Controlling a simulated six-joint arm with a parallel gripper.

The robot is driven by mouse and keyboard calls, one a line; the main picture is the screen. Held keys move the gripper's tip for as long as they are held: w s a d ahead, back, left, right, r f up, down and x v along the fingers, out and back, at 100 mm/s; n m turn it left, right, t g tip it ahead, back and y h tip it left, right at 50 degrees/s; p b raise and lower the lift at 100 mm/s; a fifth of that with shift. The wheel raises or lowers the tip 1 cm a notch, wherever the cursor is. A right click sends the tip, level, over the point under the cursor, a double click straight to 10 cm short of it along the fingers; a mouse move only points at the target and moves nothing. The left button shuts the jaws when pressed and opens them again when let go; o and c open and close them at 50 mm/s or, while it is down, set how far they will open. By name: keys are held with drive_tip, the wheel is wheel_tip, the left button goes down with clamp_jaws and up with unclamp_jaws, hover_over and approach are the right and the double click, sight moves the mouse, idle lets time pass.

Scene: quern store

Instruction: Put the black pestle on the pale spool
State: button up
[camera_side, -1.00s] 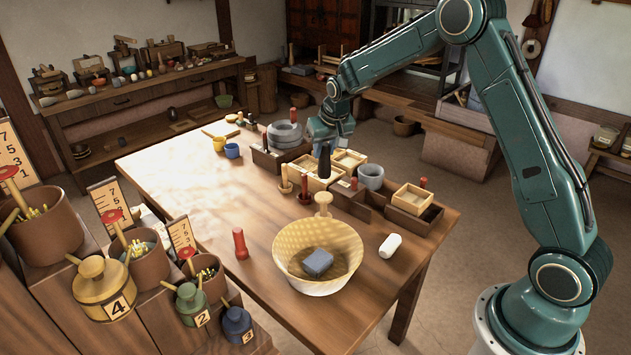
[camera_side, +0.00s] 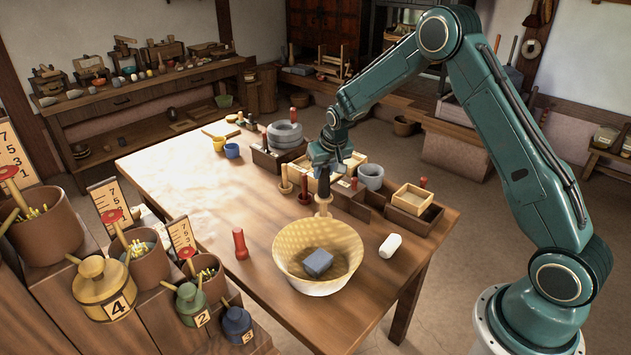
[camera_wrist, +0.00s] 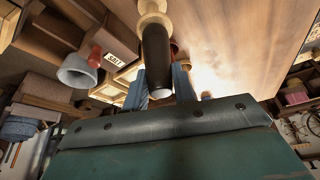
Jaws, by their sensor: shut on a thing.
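My gripper (camera_side: 324,171) is shut on the black pestle (camera_side: 324,185) and holds it upright. The pale spool (camera_side: 323,206) stands directly below it, behind the basket. The pestle's lower end is at the top of the spool in the side view; I cannot tell whether they touch. In the wrist view the pestle (camera_wrist: 156,55) runs between my two fingers (camera_wrist: 160,84). The pale spool (camera_wrist: 153,10) shows in line with the pestle's far end.
A woven basket (camera_side: 290,250) with a grey block (camera_side: 318,262) stands just in front of the spool. Red pegs (camera_side: 240,243) and a white cylinder (camera_side: 390,246) stand or lie nearby. Wooden boxes (camera_side: 413,198) and a grey cup (camera_side: 371,177) are behind and right.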

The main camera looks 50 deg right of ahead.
drive_tip(key=shift+f, duration=0.15)
drive_tip(key=o, duration=1)
drive_tip(key=shift+v, duration=6.15)
